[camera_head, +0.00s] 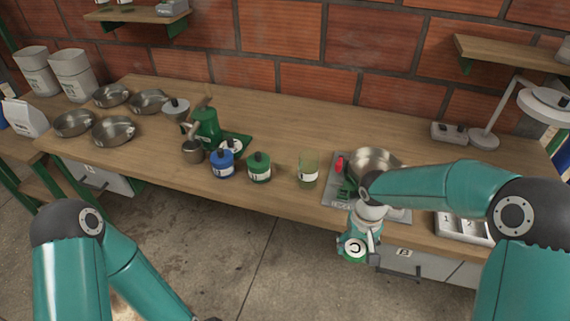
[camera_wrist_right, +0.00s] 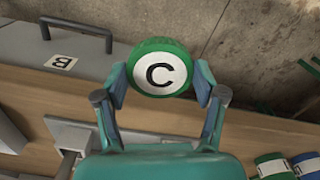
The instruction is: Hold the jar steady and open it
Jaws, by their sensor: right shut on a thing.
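A round green-rimmed thing with a white face lettered C, which looks like the jar (camera_head: 354,249), is in front of the table's front edge at the right. In the right wrist view the jar (camera_wrist_right: 160,68) shows its C face to the camera; the rest of it is hidden. My right gripper (camera_head: 360,236) is shut on it. In the right wrist view the gripper's fingers (camera_wrist_right: 162,88) press it from both sides. My left arm comes in at the lower left, but its gripper is not in view. I cannot tell whether the C face is a lid.
A blue jar (camera_head: 222,164), a green jar (camera_head: 259,168) and a greenish glass (camera_head: 308,169) stand along the table's front. A steel pot (camera_head: 375,162) is partly behind my right arm. A drawer handle (camera_head: 399,271) lies below the edge. The table's back middle is clear.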

